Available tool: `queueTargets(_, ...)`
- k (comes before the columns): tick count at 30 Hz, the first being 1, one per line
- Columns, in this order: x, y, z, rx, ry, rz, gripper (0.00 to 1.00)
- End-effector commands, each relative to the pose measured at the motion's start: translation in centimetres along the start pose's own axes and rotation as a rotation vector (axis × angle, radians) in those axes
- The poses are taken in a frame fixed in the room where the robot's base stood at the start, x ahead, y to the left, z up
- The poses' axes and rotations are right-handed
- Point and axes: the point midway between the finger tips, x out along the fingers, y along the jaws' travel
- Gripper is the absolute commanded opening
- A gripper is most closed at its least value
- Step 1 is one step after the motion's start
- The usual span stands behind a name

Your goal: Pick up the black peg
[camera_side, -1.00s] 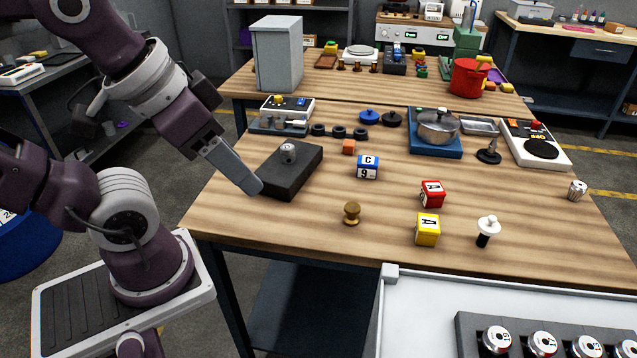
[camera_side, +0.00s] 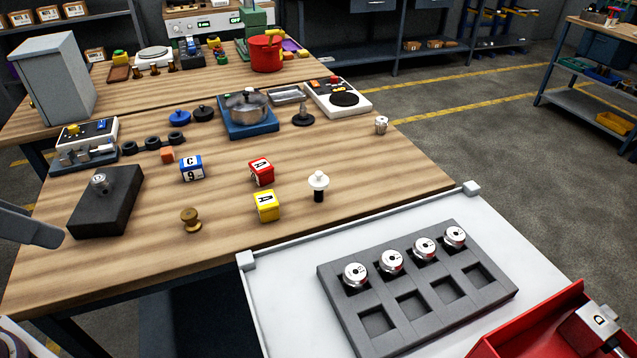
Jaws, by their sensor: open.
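A small black upright piece with a round base and a stem (camera_side: 303,116) stands on the wooden table, right of the steel pot; it looks like the black peg. Nearer the front, another small upright piece (camera_side: 318,186) has a white knob top and a black lower part. My gripper (camera_side: 52,236) shows only in part at the left edge, beside the near left corner of the dark block. It is open, and nothing shows in it. It is far to the left of both upright pieces.
The dark block (camera_side: 105,203) bears a small metal knob. A brass knob (camera_side: 191,219), lettered blue (camera_side: 192,168), red (camera_side: 261,171) and yellow (camera_side: 266,206) cubes, and the pot (camera_side: 247,105) stand between. A grey slotted tray (camera_side: 415,290) and red bin (camera_side: 535,325) are in front.

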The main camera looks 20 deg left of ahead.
Motion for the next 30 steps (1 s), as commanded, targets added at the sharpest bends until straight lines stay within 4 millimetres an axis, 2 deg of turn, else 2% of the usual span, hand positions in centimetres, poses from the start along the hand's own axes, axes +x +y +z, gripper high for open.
queueTargets(2, 0.0, 0.0, 0.0, 0.0, 0.0, 0.0, 0.56)
queueTargets(3, 0.0, 0.0, 0.0, 0.0, 0.0, 0.0, 0.64)
queueTargets(4, 0.0, 0.0, 0.0, 0.0, 0.0, 0.0, 0.66)
queueTargets(12, 0.0, 0.0, -0.1, 0.001, 0.001, 0.0, 0.66)
queueTargets(14, 0.4, 0.1, -1.2, 0.008, 0.011, 0.002, 0.66)
queueTargets(16, 1.8, 0.5, -4.3, 0.027, 0.044, 0.01, 0.66)
queueTargets(17, 2.7, 0.8, -6.2, 0.039, 0.066, 0.015, 0.66)
queueTargets(18, 4.3, 1.4, -9.1, 0.059, 0.103, 0.024, 0.66)
queueTargets(20, 7.3, 2.6, -13.4, 0.088, 0.167, 0.041, 0.66)
queueTargets(21, 9.6, 3.5, -16.0, 0.106, 0.21, 0.055, 0.66)
queueTargets(23, 13.1, 5.2, -19.4, 0.13, 0.277, 0.077, 0.66)
queueTargets(24, 15.7, 6.3, -21.2, 0.144, 0.32, 0.092, 0.66)
queueTargets(26, 19.6, 8.2, -23.3, 0.164, 0.386, 0.116, 0.66)
queueTargets(27, 22.3, 9.4, -24.2, 0.174, 0.431, 0.133, 0.66)
queueTargets(30, 28.1, 12.2, -25.0, 0.191, 0.532, 0.172, 0.66)
